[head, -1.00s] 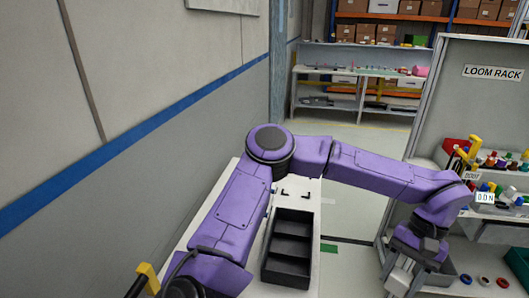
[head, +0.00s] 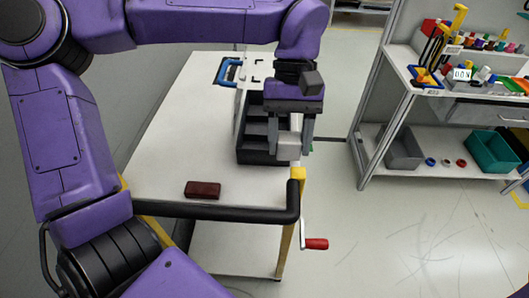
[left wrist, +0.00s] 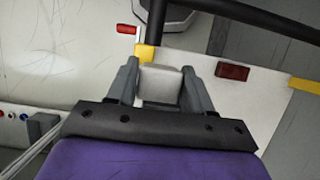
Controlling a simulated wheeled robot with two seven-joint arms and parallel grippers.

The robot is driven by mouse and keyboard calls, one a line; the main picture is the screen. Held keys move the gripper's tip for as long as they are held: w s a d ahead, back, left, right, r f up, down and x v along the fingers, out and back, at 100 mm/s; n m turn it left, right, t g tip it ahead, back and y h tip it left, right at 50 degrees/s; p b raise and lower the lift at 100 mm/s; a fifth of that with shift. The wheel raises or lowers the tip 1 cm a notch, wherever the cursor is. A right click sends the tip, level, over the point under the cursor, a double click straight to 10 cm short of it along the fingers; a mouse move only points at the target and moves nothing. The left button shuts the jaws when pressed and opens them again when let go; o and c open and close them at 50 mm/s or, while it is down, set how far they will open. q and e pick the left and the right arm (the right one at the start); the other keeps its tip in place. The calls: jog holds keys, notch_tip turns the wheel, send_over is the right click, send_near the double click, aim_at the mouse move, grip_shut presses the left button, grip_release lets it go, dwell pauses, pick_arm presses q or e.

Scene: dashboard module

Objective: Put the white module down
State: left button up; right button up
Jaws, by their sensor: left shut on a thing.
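The white module (head: 289,146) is held between the fingers of my left gripper (head: 292,140) in the head view, in front of the right side of the black divided tray. In the left wrist view the module (left wrist: 160,86) shows as a pale block between the two grey fingers of the left gripper (left wrist: 166,82). The left gripper is shut on it. Whether the module touches anything below is hidden. The right gripper is not in view.
A white cart top (head: 165,140) carries the black divided tray (head: 257,158), a dark red block (head: 203,190) and a blue-handled item (head: 228,71). A black push bar (head: 225,213) with a red-handled crank (head: 316,243) edges the near side. A rack (head: 400,99) with bins stands right.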

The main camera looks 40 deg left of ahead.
pick_arm(q)
jog(key=w+a+f, duration=0.2)
jog(key=a, duration=0.1)
jog(key=w+a+f+p, duration=0.1)
jog(key=w+a+f, duration=0.1)
jog(key=a+f, duration=0.1)
jog(key=w+a+f+p, duration=0.1)
jog(key=w+a+f, duration=0.2)
jog(key=shift+a, duration=0.4)
jog(key=shift+w+a+f, duration=0.1)
jog(key=shift+a+f, duration=0.05)
jog(key=shift+f, duration=0.05)
jog(key=f, duration=0.4)
jog(key=shift+w+a, duration=0.2)
jog(key=shift+a, duration=0.1)
jog(key=shift+s, duration=0.1)
jog(key=o, duration=1)
jog(key=shift+f, duration=0.1)
jog(key=shift+o, duration=0.2)
